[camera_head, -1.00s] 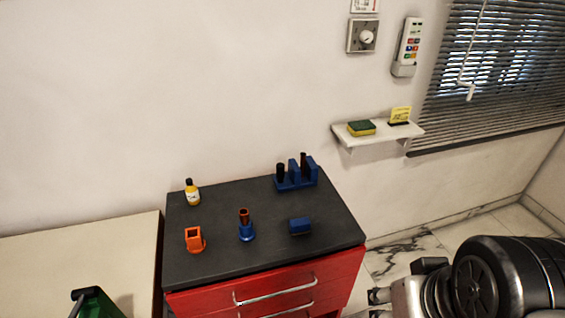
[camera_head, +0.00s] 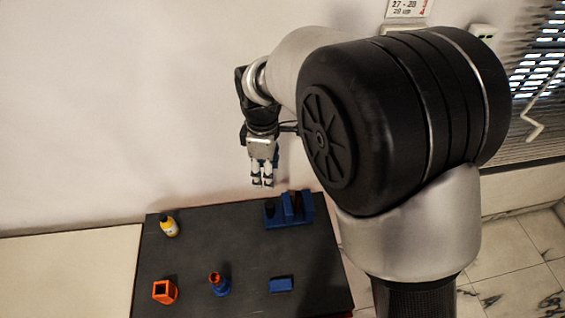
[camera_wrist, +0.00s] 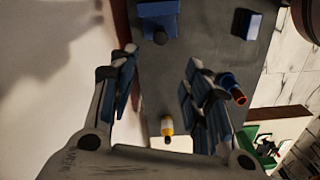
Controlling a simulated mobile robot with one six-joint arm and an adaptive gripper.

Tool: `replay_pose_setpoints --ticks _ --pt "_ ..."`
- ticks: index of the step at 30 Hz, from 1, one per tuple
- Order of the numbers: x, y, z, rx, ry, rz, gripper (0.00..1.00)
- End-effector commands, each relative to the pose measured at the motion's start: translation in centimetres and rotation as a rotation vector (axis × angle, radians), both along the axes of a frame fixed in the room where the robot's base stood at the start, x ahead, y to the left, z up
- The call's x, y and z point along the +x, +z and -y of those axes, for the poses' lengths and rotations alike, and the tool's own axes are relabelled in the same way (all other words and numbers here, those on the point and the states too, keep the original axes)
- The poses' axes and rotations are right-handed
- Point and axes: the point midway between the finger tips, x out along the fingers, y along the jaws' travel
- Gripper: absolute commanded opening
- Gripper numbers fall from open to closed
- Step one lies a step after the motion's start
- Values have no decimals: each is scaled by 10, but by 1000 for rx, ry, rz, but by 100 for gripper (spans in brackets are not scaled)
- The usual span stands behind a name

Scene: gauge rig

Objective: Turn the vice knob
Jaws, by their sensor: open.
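A blue vice-like fixture (camera_head: 276,221) with upright dark parts stands at the back right of the dark cabinet top. In the wrist view a blue body (camera_wrist: 157,10) with a small dark round part (camera_wrist: 160,37) shows at the top edge, probably the same fixture and its knob; the body is cut off by the frame. My gripper (camera_head: 262,184) points down and appears just above and left of the fixture in the head view. Its two fingers (camera_wrist: 158,68) are apart with nothing between them. No contact with the fixture shows.
The dark cabinet top (camera_head: 190,250) also holds a yellow bottle (camera_head: 169,226), an orange square holder (camera_head: 164,292), a blue holder with an orange tube (camera_head: 219,284) and a blue block (camera_head: 281,285). The wall stands close behind. A green object (camera_wrist: 265,150) is at the lower right.

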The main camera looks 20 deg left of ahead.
Motion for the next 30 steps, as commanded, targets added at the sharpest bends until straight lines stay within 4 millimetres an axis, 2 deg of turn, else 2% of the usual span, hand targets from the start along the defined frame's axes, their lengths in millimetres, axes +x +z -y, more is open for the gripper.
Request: replay_pose_setpoints --ticks 5,21,25,30 --pt "-1 -24 0 -4 6 -4 45" --pt "-1 -139 1 -4 2 -4 45" --pt "-1 -158 0 -3 2 -4 45" --pt "-1 -171 0 -1 2 -2 45"
